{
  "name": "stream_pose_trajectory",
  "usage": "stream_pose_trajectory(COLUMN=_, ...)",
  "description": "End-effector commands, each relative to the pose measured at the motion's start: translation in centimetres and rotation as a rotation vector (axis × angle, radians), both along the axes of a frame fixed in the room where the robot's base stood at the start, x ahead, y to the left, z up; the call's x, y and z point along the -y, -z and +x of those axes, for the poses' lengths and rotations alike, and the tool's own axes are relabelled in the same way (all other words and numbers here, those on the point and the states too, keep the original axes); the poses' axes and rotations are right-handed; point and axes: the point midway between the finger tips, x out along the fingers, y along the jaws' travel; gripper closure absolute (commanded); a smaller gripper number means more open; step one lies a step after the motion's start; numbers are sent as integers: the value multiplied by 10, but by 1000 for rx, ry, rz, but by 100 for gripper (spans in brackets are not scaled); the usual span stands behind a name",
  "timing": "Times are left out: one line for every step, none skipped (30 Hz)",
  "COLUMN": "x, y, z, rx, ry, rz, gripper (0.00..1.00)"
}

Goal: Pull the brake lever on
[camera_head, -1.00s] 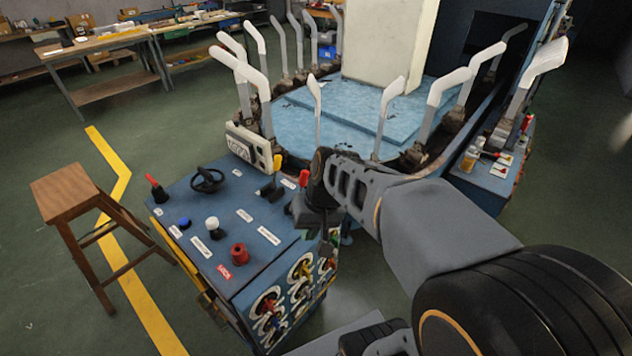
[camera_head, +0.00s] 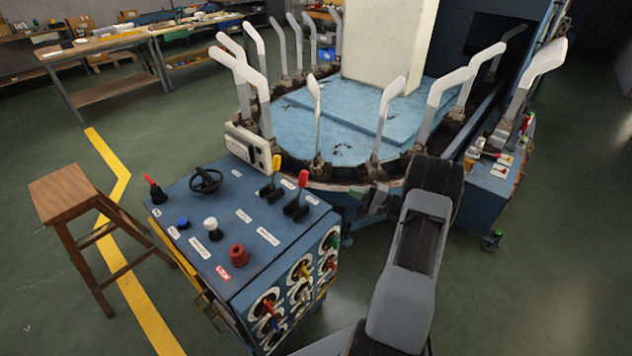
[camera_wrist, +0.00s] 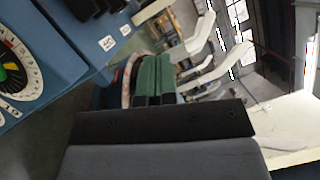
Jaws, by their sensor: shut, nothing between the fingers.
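The blue control console (camera_head: 205,262) carries several levers and knobs, and its labels are too small to read, so I cannot tell which lever is the brake. A red-handled lever (camera_head: 302,181) stands at the right edge, beside a yellow-handled lever (camera_head: 276,164). Another red-handled lever (camera_head: 150,181) leans at the left corner. My gripper (camera_head: 371,199) is shut and empty, to the right of the console and apart from the levers. In the wrist view its green fingers (camera_wrist: 153,80) are together, with the console's corner to the left.
A ring of pale sock forms (camera_head: 317,105) stands around the blue machine table behind my gripper. The console top also has a black handwheel (camera_head: 206,181), a white knob (camera_head: 211,224) and a red button (camera_head: 238,254). A wooden stool (camera_head: 62,192) stands left. Floor is open at right.

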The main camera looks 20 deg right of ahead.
Motion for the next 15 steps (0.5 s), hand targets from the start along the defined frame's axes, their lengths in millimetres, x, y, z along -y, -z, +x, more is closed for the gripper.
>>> stream_pose_trajectory(x=1, y=1, z=0, rx=2, ry=4, rz=2, gripper=100)
stream_pose_trajectory(x=1, y=1, z=0, rx=3, ry=5, rz=2, gripper=100)
stream_pose_trajectory(x=1, y=1, z=0, rx=3, ry=5, rz=2, gripper=100)
stream_pose_trajectory(x=1, y=1, z=0, rx=3, ry=5, rz=2, gripper=100)
stream_pose_trajectory(x=1, y=1, z=0, rx=2, ry=4, rz=1, gripper=100)
stream_pose_trajectory(x=1, y=1, z=0, rx=2, ry=4, rz=1, gripper=100)
stream_pose_trajectory(x=1, y=1, z=0, rx=2, ry=4, rz=2, gripper=100)
stream_pose_trajectory(x=1, y=1, z=0, rx=2, ry=3, rz=2, gripper=100)
stream_pose_trajectory(x=1, y=0, z=0, rx=1, ry=3, rz=2, gripper=100)
stream_pose_trajectory(x=0, y=0, z=0, rx=1, ry=3, rz=2, gripper=100)
stream_pose_trajectory(x=0, y=0, z=1, rx=1, ry=3, rz=2, gripper=100)
stream_pose_trajectory(x=-1, y=0, z=2, rx=1, ry=2, rz=1, gripper=100)
stream_pose_trajectory(x=-3, y=-1, z=4, rx=1, ry=2, rz=1, gripper=100)
stream_pose_trajectory(x=-4, y=-1, z=5, rx=1, ry=1, rz=1, gripper=100)
stream_pose_trajectory(x=-7, y=-2, z=9, rx=2, ry=1, rz=2, gripper=100)
